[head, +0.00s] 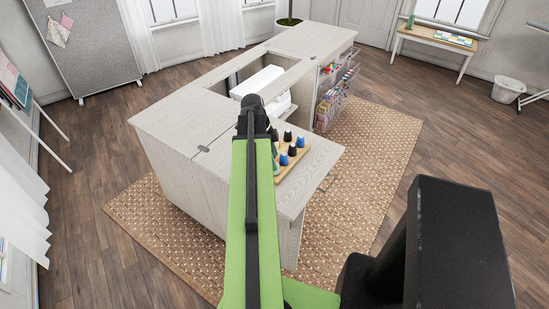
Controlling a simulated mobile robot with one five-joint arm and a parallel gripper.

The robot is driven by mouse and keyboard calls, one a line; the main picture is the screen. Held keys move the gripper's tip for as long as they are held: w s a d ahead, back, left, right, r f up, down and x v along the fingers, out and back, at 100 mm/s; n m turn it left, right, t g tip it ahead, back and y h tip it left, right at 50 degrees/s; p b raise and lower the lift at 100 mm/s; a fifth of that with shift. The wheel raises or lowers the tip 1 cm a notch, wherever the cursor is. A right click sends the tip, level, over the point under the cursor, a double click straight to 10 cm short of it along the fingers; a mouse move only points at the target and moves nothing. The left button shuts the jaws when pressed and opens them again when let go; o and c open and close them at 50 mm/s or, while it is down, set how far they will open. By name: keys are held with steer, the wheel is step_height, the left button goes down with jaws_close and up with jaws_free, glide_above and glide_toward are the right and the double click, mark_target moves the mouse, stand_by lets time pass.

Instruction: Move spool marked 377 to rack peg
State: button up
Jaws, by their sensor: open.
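Several spools, blue, black and dark green, stand on a light wooden rack (304,156) on the cabinet's lower leaf. A blue spool (283,160) is at its front and another blue spool (300,142) at its right. A black spool (292,151) stands between them. The number 377 cannot be read on any spool, and no bare peg can be made out. My gripper (252,102) is at the far end of my green arm, open, in front of the white sewing machine and to the upper left of the rack. My arm hides the rack's left part, and the fingertips are hard to see.
The pale wood sewing cabinet (182,118) stands on a woven rug (375,140). A white sewing machine (265,80) sits in its opening. Wire baskets of supplies (334,95) hang on the open right side. The floor around the rug is mostly clear.

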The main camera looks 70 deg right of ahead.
steer(key=p+v, duration=1.2)
steer(key=v, duration=0.2)
steer(key=shift+w+r+p, duration=0.2)
steer(key=shift+r+p, duration=0.1)
steer(key=shift+p, duration=0.05)
steer(key=shift+w, duration=0.1)
steer(key=w+a+f+n+t+h+b, duration=0.1)
steer(key=w+a+n, duration=0.7)
steer(key=w+a, duration=1.7)
steer(key=w+a+n+t+y, duration=0.1)
steer(key=w+a+n, duration=0.1)
steer(key=a+n, duration=1)
steer(key=w+a+f+n+y, duration=0.1)
steer(key=w+a+n, duration=0.2)
steer(key=a+n, duration=0.9)
steer(key=a, duration=0.6)
steer(key=shift+w+a+f+t+b, duration=0.3)
steer(key=shift+a+t+b, duration=0.05)
steer(key=shift+t+b, duration=0.05)
